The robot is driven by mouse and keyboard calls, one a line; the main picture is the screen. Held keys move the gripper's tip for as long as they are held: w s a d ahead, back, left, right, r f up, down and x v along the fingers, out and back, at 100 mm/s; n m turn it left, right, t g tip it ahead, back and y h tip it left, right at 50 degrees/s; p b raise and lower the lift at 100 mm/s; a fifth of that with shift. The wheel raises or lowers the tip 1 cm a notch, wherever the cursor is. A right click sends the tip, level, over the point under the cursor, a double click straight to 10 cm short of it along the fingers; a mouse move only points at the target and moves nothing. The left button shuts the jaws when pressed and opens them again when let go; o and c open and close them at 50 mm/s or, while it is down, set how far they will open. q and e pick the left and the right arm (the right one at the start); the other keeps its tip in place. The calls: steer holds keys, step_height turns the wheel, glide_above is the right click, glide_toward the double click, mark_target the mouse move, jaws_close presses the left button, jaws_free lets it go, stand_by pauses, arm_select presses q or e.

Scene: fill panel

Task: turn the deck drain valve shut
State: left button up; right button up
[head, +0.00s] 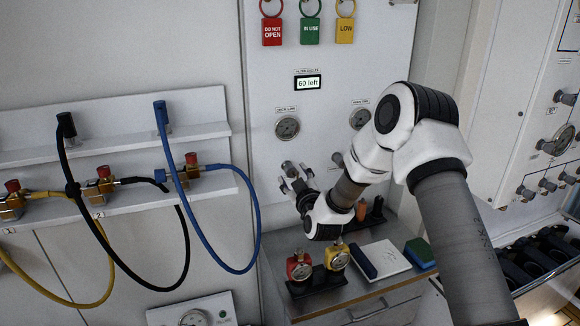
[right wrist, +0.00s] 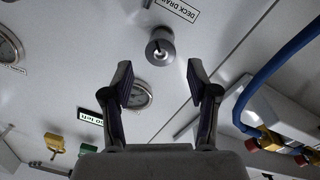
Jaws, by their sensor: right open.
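The deck drain valve is a round grey knob (right wrist: 160,48) on the white panel, next to a label reading "DECK DRA", cut off, in the right wrist view. In the head view the knob (head: 287,166) sits below a gauge, just behind my right gripper (head: 295,182). In the right wrist view my right gripper (right wrist: 159,68) is open and empty. Its fingers stand apart, with the knob just past the gap between the tips. I see no contact. The knob's turn position is hard to read. My left gripper is not in view.
A gauge (head: 287,128) and a "60 left" display (head: 308,83) are above the knob. A blue hose (head: 222,258) hangs to the left. Red and yellow gauges (head: 299,267), a notebook (head: 383,259) and a green-blue block (head: 421,252) lie on the counter below.

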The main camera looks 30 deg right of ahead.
mark_target(292, 172)
steer(key=w, duration=0.1)
steer(key=w+d, duration=0.1)
steer(key=w, duration=0.1)
steer(key=w+f, duration=0.1)
steer(key=shift+w+d+p, duration=0.15)
steer(key=shift+d+p, duration=0.2)
steer(key=shift+d, duration=0.05)
steer(key=shift+s+a+r, duration=0.1)
steer(key=shift+s+r, duration=0.05)
steer(key=shift+s, duration=0.1)
steer(key=shift+s+a+r, duration=0.1)
steer(key=shift+r, duration=0.05)
steer(key=c, duration=0.4)
jaws_close()
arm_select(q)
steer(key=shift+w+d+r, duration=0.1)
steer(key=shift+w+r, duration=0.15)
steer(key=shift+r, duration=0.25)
